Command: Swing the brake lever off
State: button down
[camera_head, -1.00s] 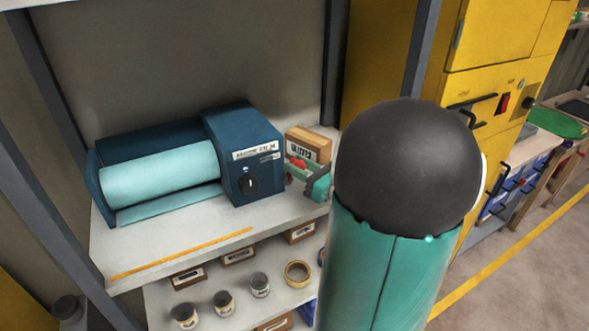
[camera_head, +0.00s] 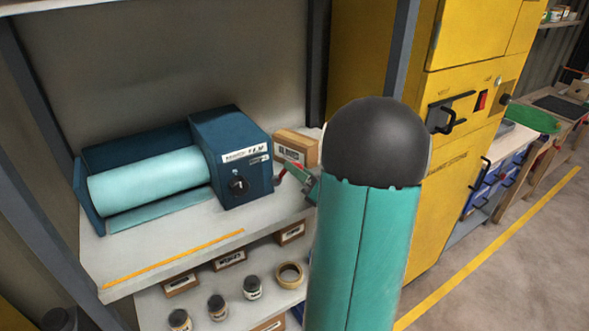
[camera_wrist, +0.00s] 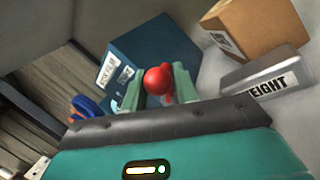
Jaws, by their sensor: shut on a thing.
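The brake lever shows as a red ball knob (camera_wrist: 157,79) between the two green fingers of my gripper (camera_wrist: 157,92) in the wrist view. My gripper is shut on it. In the head view a red part of the brake lever (camera_head: 281,174) shows at the right side of the blue roller machine (camera_head: 205,130), with my gripper (camera_head: 291,172) against it, partly hidden by my arm. The machine holds a pale teal roll and has a black dial (camera_head: 237,186) on its front. The lever's lower part and pivot are hidden.
A cardboard box (camera_head: 297,147) stands close behind my gripper on the shelf (camera_head: 200,240). A grey block marked "EIGHT" (camera_wrist: 265,80) lies near it in the wrist view. Yellow cabinets (camera_head: 455,150) stand to the right. Small cans and a tape roll (camera_head: 289,275) sit on the lower shelf.

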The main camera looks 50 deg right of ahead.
jog(key=shift+f+m, duration=0.15)
jog(key=shift+m, duration=0.15)
jog(key=c, duration=1.2)
grip_release()
jog(key=shift+o, duration=0.2)
jog(key=v, duration=1.3)
jog(key=shift+s, duration=0.35)
